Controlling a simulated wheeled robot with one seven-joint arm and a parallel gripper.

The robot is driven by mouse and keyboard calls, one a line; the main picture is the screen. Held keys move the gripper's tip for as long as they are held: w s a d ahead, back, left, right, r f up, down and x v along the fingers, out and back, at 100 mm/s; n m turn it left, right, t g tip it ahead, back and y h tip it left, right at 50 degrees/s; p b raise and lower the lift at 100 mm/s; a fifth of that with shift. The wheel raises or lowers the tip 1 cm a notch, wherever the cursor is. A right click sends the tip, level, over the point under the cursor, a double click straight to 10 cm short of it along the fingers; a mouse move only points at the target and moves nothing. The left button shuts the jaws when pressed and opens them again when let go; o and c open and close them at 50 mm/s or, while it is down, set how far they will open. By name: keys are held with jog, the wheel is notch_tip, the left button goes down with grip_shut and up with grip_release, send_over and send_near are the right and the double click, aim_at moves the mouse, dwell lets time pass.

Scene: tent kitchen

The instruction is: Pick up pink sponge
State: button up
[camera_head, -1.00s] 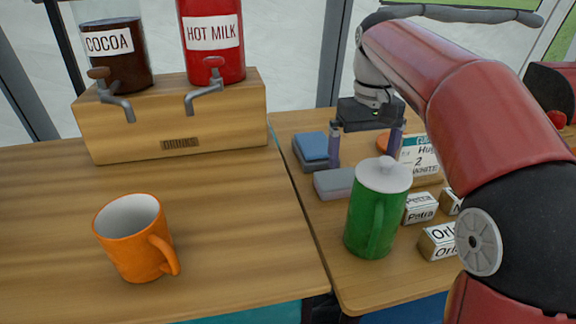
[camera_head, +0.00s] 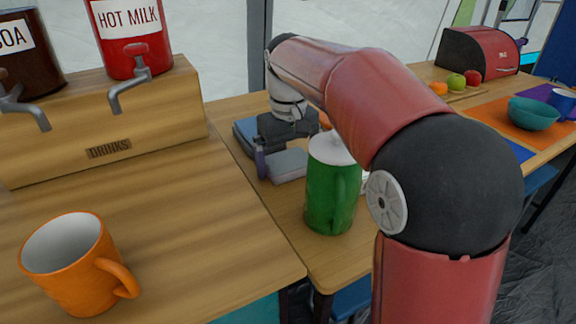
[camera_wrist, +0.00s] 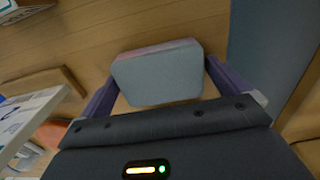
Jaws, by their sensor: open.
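The sponge (camera_head: 288,165) is a block with a grey face, lying on the right-hand wooden table behind the green lidded jug (camera_head: 332,190). In the wrist view the sponge (camera_wrist: 157,78) shows a grey face and a thin pink edge. My gripper (camera_head: 280,160) is open just over it. In the wrist view my gripper's (camera_wrist: 160,82) two purple fingers stand on the left and right of the sponge, with small gaps; I cannot tell how deep they reach. In the head view the far finger is hidden.
The green jug stands close in front of the sponge. A blue surface (camera_wrist: 265,50) lies right beside the right finger in the wrist view. White boxes (camera_wrist: 30,120) are at the left there. An orange mug (camera_head: 75,265) stands on the near table.

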aim_at(288, 159)
jog(key=c, duration=0.8)
notch_tip(288, 159, up, 20)
jog(key=p, duration=0.3)
